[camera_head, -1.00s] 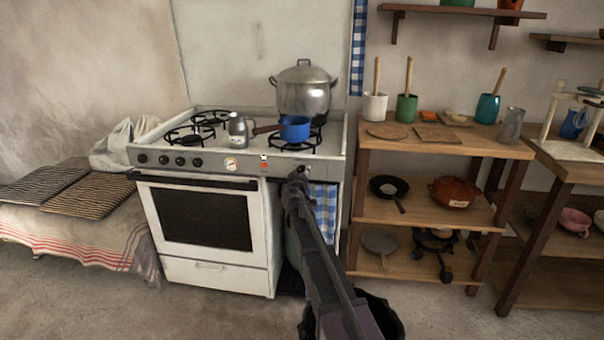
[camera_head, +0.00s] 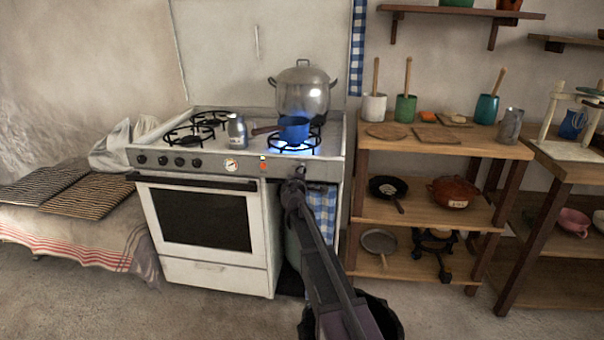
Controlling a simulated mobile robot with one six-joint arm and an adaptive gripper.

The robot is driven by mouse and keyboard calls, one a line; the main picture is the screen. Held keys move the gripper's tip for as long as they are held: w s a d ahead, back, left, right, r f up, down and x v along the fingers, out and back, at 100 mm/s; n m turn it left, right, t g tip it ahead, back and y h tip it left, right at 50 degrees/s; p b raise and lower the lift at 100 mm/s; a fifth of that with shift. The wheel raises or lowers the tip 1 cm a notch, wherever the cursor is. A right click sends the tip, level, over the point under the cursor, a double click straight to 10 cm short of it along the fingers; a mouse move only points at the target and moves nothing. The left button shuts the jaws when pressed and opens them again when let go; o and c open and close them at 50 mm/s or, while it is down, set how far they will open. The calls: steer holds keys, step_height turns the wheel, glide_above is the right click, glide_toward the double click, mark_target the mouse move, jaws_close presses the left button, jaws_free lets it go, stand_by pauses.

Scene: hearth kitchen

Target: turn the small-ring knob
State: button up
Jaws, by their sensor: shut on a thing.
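The white stove (camera_head: 200,272) stands against the wall, with a row of dark knobs (camera_head: 163,160) on the left of its front panel. My gripper (camera_head: 299,173) is at the right part of that panel, shut on a knob there that my gripper and arm hide. A blue pot (camera_head: 294,130) with a wooden handle sits on the front right burner (camera_head: 309,148). A blue flame shows under this pot. A small orange light (camera_head: 263,166) shows on the panel beside a round white gauge (camera_head: 231,165).
A large lidded metal pot (camera_head: 303,96) stands on the back right burner. A grey metal mug (camera_head: 237,131) stands mid-stove. A wooden shelf unit (camera_head: 470,149) with jars and pans stands close at right. The floor before the stove is clear.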

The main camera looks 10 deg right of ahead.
steer(key=shift+w, duration=0.1)
stand_by(0.4)
steer(key=o, duration=1.1)
steer(key=shift+o, duration=0.2)
steer(key=v, duration=1.2)
